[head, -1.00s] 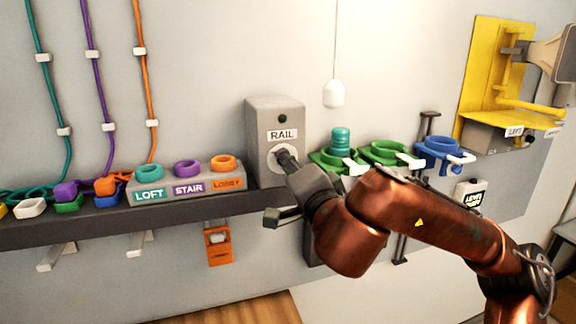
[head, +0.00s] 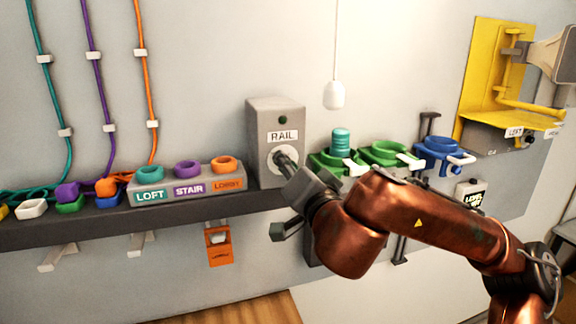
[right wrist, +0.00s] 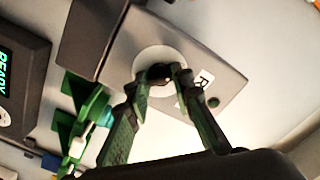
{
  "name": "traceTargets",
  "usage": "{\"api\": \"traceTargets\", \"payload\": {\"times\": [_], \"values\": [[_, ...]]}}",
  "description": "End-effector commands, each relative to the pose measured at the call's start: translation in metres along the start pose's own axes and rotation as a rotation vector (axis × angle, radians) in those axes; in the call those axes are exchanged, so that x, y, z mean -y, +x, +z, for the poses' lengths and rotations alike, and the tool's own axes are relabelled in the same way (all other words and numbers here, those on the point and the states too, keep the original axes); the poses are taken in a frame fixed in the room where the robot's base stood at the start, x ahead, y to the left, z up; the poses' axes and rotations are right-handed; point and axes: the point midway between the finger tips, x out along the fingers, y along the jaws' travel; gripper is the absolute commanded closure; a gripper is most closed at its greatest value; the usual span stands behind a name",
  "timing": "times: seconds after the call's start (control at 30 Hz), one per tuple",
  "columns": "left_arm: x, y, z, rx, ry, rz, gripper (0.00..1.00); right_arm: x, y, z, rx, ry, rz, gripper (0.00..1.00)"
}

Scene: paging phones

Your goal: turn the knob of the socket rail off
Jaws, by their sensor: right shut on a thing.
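The socket rail's knob box (head: 262,122) is a grey box on the wall shelf, with a white RAIL label and a dark green round lamp (head: 282,119) above it. The knob (right wrist: 160,72) is dark and sits in a white round plate (right wrist: 150,58) on the box's face. My right gripper (right wrist: 166,76) has its two fingertips closed on the knob, one on each side. In the head view the right gripper (head: 284,163) partly hides the knob and plate. My left gripper is not in view.
Left of the box, a grey block (head: 178,186) holds LOFT, STAIR and LOBBY rings. Right of it are green holders (head: 385,153), a blue holder (head: 440,152) and a yellow bracket (head: 490,75). A white pull (head: 334,95) hangs above. An orange tag (head: 220,250) hangs below the shelf.

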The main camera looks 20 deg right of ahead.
Motion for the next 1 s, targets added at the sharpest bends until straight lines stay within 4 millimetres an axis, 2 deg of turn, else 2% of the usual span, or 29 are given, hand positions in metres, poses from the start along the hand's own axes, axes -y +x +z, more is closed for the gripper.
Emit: {"api": "traceTargets", "payload": {"times": [0.13,0.17,0.4,0.77,0.87,1.0], "values": [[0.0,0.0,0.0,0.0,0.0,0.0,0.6,-0.002,0.0,0.004,0.008,-0.003,0.004,1.0],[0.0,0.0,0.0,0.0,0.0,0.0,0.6,-0.002,0.0,0.004,0.008,-0.003,0.004,0.78],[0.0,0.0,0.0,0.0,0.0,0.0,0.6,-0.001,0.0,0.002,0.005,-0.001,0.002,0.61],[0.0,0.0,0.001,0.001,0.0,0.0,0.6,0.0,-0.006,0.001,0.001,0.001,0.0,0.61],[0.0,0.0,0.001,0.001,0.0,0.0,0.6,0.001,-0.018,0.0,0.0,0.0,-0.002,0.61],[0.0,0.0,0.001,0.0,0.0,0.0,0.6,0.001,-0.047,0.0,0.0,-0.001,-0.002,0.61]]}}
